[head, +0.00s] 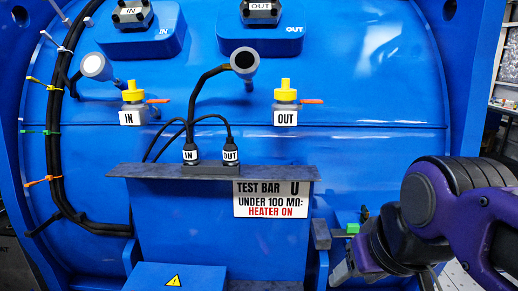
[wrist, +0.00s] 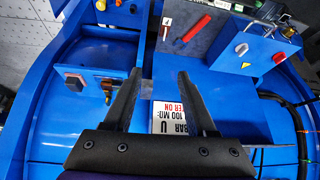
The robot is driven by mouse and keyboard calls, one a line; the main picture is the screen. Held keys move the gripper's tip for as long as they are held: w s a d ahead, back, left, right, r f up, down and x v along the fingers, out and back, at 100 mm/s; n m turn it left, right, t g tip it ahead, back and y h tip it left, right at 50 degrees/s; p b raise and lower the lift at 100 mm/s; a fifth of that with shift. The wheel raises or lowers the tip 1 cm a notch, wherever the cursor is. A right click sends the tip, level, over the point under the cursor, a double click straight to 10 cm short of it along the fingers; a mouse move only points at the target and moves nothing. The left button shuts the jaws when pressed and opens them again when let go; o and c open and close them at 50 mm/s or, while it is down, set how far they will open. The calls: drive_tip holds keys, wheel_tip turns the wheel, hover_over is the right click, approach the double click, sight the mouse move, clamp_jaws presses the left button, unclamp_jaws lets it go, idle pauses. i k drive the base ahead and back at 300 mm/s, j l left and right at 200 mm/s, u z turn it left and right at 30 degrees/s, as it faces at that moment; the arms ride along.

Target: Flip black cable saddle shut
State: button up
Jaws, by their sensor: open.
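The black cable saddle (head: 40,228) appears as a small dark strap sticking out to the left of the black cable bundle (head: 54,170), low on the left of the blue motor housing in the head view. Its strap looks open, though it is small and dark. My gripper (head: 385,277) is at the lower right of the head view, far across the housing from the saddle. In the wrist view my gripper (wrist: 157,80) has its two dark fingers wide apart with nothing between them. I cannot make out the black saddle in the wrist view.
An orange saddle (head: 42,181), a green saddle (head: 38,132) and a yellow saddle (head: 36,82) line the bundle above. A dark shelf (head: 130,170) with cable plugs and a test-bar sign (head: 270,207) juts out centrally. A red-handled panel (wrist: 190,30) shows in the wrist view.

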sight(30, 234)
drive_tip(key=j, duration=1)
drive_tip(key=k+j, duration=0.1)
drive_tip(key=j, duration=1.9)
drive_tip(key=k+j, duration=0.1)
drive_tip(key=j, duration=0.9)
drive_tip(key=k+j+z, duration=0.15)
drive_tip(key=k+j, duration=0.05)
drive_tip(key=j, duration=0.05)
